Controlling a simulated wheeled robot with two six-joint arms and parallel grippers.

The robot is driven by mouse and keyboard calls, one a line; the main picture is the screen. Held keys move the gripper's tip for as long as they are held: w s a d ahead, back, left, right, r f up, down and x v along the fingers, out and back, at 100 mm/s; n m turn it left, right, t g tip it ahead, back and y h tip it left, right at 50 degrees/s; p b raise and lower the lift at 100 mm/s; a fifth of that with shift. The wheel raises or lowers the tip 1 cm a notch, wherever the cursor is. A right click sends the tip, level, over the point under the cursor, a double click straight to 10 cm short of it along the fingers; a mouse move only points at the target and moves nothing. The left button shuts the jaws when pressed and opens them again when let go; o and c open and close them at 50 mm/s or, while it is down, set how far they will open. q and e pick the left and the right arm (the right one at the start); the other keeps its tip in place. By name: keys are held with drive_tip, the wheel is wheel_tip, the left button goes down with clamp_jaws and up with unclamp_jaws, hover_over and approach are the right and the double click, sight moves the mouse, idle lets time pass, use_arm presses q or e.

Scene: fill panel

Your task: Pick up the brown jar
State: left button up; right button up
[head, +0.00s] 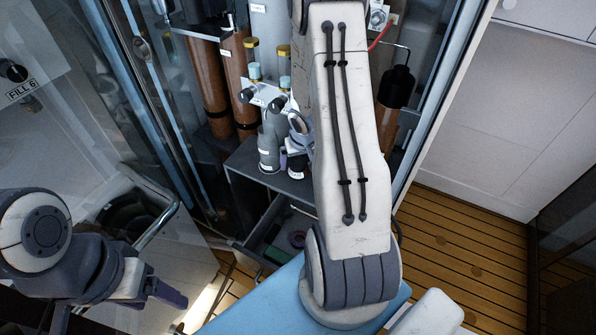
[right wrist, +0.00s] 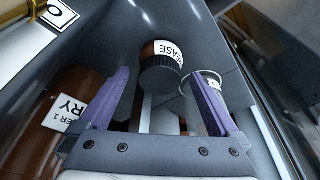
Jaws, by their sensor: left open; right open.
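In the right wrist view a brown jar (right wrist: 152,49) with a black ribbed lid and a white label ending in "EASE" stands ahead, between the lines of my fingers. My right gripper (right wrist: 162,80) is open, with its purple fingers apart on either side of the lid; I see no clear contact.
A clear-rimmed container (right wrist: 205,84) stands close by the right finger. A large brown cylinder (right wrist: 78,92) is at the left. In the head view, grey bottles (head: 269,150) stand on a dark cabinet (head: 240,168) above an open drawer (head: 262,262). Brown columns (head: 208,88) stand behind.

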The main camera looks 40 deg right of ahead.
drive_tip(key=shift+r, duration=0.1)
clamp_jaws()
